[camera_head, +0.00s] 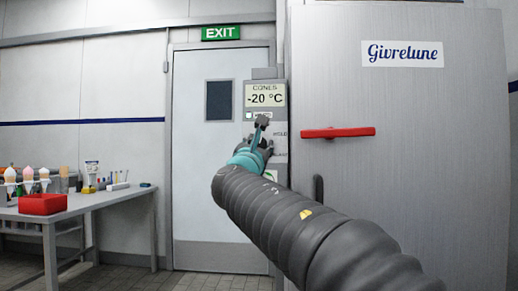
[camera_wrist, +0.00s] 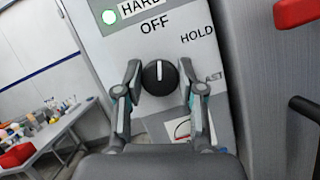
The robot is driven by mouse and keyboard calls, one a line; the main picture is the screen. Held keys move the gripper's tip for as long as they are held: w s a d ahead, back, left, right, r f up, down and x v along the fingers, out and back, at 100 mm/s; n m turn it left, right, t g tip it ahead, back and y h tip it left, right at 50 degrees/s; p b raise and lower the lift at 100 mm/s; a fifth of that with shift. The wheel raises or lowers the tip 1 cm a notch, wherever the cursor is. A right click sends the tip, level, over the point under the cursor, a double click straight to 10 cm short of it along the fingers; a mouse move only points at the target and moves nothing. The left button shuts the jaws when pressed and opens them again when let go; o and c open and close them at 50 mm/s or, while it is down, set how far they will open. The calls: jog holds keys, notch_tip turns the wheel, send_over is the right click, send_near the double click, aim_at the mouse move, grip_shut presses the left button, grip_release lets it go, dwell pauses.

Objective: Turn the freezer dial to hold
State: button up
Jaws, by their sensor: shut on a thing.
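The freezer dial is a round black knob (camera_wrist: 160,79) with a white pointer line. The HOLD label (camera_wrist: 198,33) is up and to the right of the dial. My gripper (camera_wrist: 160,84) is shut on the dial, one finger at its left side and one at its right. In the head view my gripper (camera_head: 262,124) is at the control panel (camera_head: 265,96), which reads CONES -20 °C, and my gripper and arm hide the dial.
A red door handle (camera_head: 338,133) is on the freezer door (camera_head: 405,200), right of the panel. A table (camera_head: 95,199) with a red tray (camera_head: 43,204) and cones stands at the left.

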jog(key=m+h, duration=0.1)
jog(key=m, duration=0.2)
jog(key=m+g+h, duration=0.1)
jog(key=m, duration=0.2)
jog(key=shift+g+h, duration=0.3)
jog(key=shift+h, duration=0.1)
jog(key=shift+m+g+h, duration=0.6)
jog(key=shift+m+g, duration=0.1)
jog(key=shift+m, duration=1.9)
jog(key=o, duration=1.1)
jog(key=shift+s, duration=0.1)
jog(key=v, duration=1.2)
jog(key=shift+r, duration=0.1)
jog(key=shift+a, duration=0.1)
